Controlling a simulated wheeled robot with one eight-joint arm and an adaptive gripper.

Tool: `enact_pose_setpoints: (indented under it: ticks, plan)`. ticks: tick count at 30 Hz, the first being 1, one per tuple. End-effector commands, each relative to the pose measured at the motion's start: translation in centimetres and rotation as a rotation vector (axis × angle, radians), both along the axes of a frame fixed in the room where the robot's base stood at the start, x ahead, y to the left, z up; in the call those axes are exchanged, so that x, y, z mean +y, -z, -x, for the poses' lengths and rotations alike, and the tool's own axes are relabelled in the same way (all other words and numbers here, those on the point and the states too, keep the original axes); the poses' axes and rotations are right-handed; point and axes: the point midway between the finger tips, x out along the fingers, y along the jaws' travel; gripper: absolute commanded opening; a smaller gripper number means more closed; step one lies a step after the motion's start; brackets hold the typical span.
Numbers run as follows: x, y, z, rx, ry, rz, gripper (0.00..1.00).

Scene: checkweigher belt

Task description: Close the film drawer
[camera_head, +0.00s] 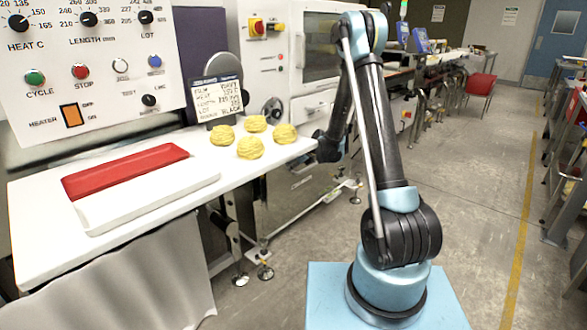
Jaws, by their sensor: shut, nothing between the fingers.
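I cannot tell for certain which part is the film drawer. A white panel (314,108) with a bar handle is on the front of the white machine, under its window, partly behind my arm; I cannot tell whether it is a drawer or how far out it stands. My gripper (325,147) is the dark end of my arm, low beside the table's right end and in front of the machine. It is shut and empty. Its fingertips are small and hard to make out, and I cannot tell whether it touches anything.
A control panel (90,70) stands behind.

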Motion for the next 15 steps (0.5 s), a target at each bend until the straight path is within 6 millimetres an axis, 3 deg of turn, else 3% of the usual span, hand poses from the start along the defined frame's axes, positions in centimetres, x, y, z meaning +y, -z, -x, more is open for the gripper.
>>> enact_pose_setpoints:
  ticks: [8, 15]
  plan:
    - [0.5, 0.0, -0.4, 0.0, -0.001, 0.0, 0.0]
    - [3.6, 0.0, -2.8, -0.001, -0.002, 0.0, 0.0]
